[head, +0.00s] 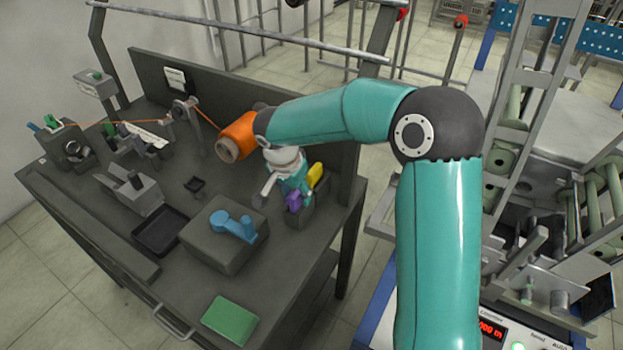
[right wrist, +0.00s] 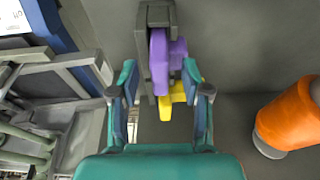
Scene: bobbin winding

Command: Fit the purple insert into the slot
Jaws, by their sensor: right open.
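The purple insert (head: 293,201) sits in a dark grey holder (head: 318,206) on the bench, beside a yellow piece (head: 314,174). In the right wrist view the purple insert (right wrist: 158,62) is upright in the picture, with the yellow piece (right wrist: 178,94) close by it. My right gripper (head: 279,192) is at the holder. In the right wrist view its open fingers (right wrist: 160,82) are on either side of the purple and yellow pieces, with gaps between. I cannot tell which opening is the slot. My left gripper is not in view.
A black tray (head: 160,232) and a green pad (head: 230,318) lie on the bench (head: 150,290). The front right bench is clear.

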